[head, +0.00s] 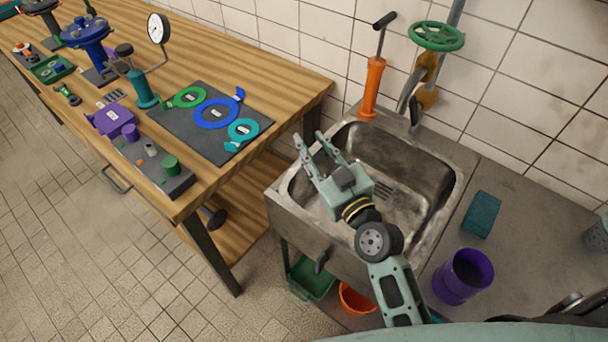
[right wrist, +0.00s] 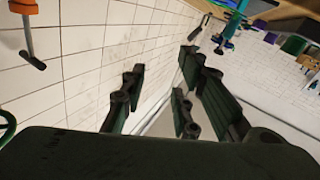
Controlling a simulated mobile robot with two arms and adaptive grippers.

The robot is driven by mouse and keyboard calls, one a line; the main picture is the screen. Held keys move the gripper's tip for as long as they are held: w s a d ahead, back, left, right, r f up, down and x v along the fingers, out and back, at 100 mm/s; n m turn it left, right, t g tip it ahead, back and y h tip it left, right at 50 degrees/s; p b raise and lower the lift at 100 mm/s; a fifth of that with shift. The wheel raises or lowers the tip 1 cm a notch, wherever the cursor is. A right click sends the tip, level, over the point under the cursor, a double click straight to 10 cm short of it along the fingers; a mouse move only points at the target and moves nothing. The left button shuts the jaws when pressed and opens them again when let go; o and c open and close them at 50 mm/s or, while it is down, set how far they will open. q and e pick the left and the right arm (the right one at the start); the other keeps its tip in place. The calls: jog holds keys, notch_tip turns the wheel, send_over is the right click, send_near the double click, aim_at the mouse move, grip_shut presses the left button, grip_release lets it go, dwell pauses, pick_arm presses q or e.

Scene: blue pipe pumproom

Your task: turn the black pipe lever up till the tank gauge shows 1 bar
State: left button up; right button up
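My right gripper (head: 310,138) is over the steel sink (head: 277,206), its fingers apart and pointing up and left in the head view. In the right wrist view the fingers of this gripper (right wrist: 163,85) are also apart, with nothing between them. A round white gauge (head: 158,28) stands on a bent pipe by a small teal tank (head: 142,90) on the wooden bench; its reading is too small to tell. My left gripper is not in view.
A green handwheel (head: 437,36) and an orange pump (head: 373,88) stand behind the sink. The wooden bench (head: 290,80) holds a dark mat (head: 180,125) with coloured rings. A purple cup (head: 463,276) and teal sponge (head: 481,214) lie right of the sink.

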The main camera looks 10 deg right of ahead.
jog(key=s+a+f+n+g+y, duration=0.1)
jog(key=s+a+f+g, duration=0.1)
jog(key=s+f, duration=0.1)
jog(key=shift+s+a+f+g, duration=0.3)
jog(key=shift+s+f+g, duration=0.1)
jog(key=shift+f, duration=0.1)
